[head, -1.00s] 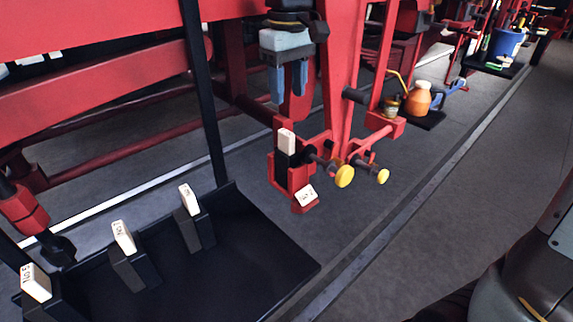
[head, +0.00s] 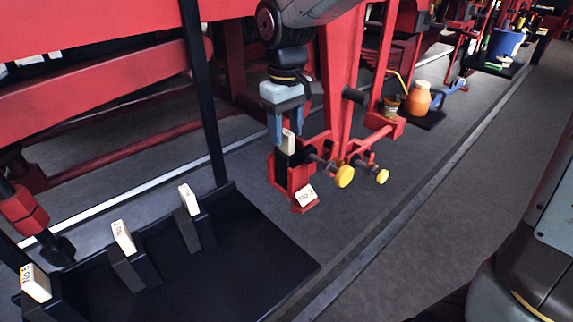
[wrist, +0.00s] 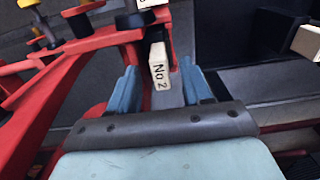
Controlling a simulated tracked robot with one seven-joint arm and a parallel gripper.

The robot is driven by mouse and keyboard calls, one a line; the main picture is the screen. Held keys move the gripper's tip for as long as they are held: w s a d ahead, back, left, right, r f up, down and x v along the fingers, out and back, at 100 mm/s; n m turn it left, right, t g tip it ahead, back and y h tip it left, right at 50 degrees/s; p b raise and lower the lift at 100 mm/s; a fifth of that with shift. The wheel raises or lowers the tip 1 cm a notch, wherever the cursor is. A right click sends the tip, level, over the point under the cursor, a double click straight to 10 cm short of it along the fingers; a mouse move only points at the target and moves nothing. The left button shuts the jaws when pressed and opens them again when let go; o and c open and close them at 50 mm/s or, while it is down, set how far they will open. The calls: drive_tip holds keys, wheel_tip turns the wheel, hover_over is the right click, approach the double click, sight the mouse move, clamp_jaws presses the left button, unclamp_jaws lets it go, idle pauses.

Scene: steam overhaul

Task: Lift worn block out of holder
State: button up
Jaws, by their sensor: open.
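The worn block (head: 289,141) stands in the red holder (head: 280,177) at the centre of the head view, its white top showing and its dark lower part inside the holder. In the wrist view the white block top (wrist: 159,73) reads "No 2". My gripper (head: 285,137) is open, pointing down from above, with one blue finger on each side of the white top. In the wrist view my gripper (wrist: 160,70) shows a gap beside the block; contact is not visible. The block's lower end is hidden.
Yellow-ended clamp screws (head: 344,176) stick out right of the holder, with a tilted "No 2" plate (head: 305,196) in front. A black tray (head: 225,255) at lower left bears several white-topped blocks on dark stands. A red frame post (head: 340,75) rises close behind my gripper.

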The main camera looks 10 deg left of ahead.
drive_tip(key=shift+c, duration=0.5)
clamp_jaws()
idle(0.8)
